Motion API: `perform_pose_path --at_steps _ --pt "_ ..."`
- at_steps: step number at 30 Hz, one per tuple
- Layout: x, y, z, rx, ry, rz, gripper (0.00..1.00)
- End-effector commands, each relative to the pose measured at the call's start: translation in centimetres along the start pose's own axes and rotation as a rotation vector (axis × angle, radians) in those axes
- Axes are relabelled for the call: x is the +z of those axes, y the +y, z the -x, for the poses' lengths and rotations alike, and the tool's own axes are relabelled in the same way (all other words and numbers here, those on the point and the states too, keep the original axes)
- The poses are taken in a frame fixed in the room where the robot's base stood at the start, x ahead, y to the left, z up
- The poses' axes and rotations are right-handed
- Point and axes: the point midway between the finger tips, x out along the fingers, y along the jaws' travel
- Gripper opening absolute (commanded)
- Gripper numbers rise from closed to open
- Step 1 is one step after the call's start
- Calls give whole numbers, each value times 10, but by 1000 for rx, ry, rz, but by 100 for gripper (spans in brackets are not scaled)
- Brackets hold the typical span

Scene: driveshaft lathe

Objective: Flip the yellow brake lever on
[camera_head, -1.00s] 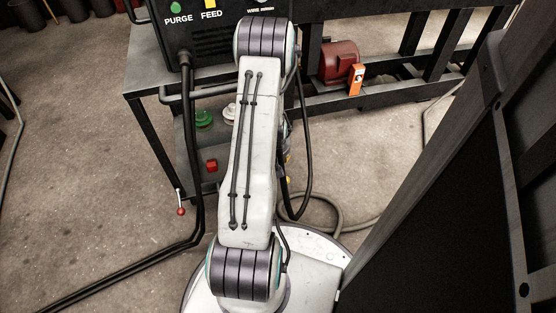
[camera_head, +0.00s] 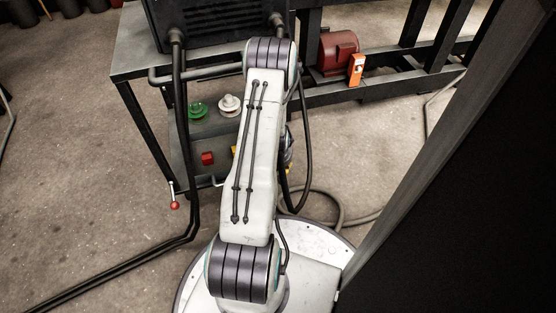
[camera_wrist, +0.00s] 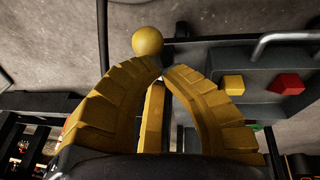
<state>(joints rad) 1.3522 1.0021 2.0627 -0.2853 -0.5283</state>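The yellow ball knob (camera_wrist: 147,41) of the brake lever shows in the wrist view, just beyond my fingertips and slightly left. My gripper (camera_wrist: 161,74) has two curved yellow segmented fingers whose tips come together, so it looks shut with nothing clearly held. The ball lies outside the fingers; whether the left fingertip touches it I cannot tell. A straight yellow bar shows between the fingers; I cannot tell whether it belongs to the gripper. The lever's stem is not clearly seen. In the head view my arm hides the gripper and this lever.
The control box has a yellow button (camera_wrist: 234,85) and red button (camera_wrist: 287,84). A red-knobbed lever (camera_head: 174,205) hangs at the left of the bench (camera_head: 130,71). Black cables run left of my arm. A red motor (camera_head: 338,52) stands behind. A dark panel (camera_head: 470,200) blocks the right.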

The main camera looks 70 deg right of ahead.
Motion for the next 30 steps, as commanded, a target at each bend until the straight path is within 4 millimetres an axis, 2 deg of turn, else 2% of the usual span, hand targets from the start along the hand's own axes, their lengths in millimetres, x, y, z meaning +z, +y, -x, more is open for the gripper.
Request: perform_pose_path --at_steps 30 --pt "7 -2 -6 1 -2 0 0"
